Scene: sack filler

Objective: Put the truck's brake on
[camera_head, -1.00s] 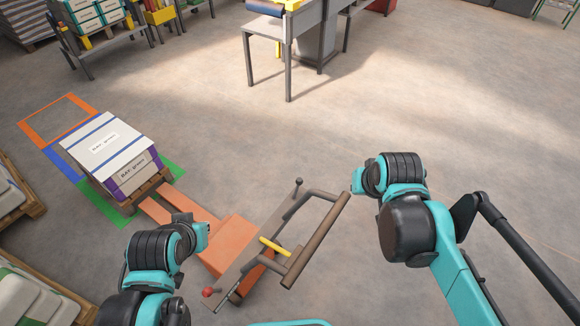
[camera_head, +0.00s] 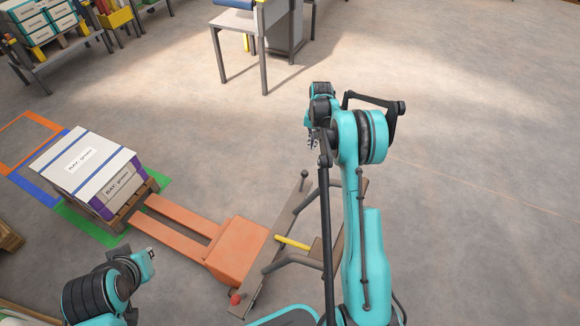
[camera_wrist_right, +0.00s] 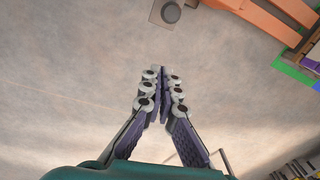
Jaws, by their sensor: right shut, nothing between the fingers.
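The orange pallet truck (camera_head: 236,250) stands on the floor, its forks pointing left toward a loaded pallet. A grey-brown crossbar at its handle end carries a black-knobbed lever (camera_head: 304,174) and a red knob (camera_head: 236,299). A yellow bar (camera_head: 292,243) lies between them. I cannot tell which part is the brake. My right gripper (camera_head: 312,137) is beyond the black knob, shut and empty. In the right wrist view its fingers (camera_wrist_right: 160,74) meet, and a dark round knob (camera_wrist_right: 171,12) is ahead, apart from them. My right arm hides part of the handle. My left gripper (camera_head: 148,258) is low at left.
A grey table (camera_head: 250,20) stands at the top. A rack with boxes (camera_head: 50,40) is at top left.

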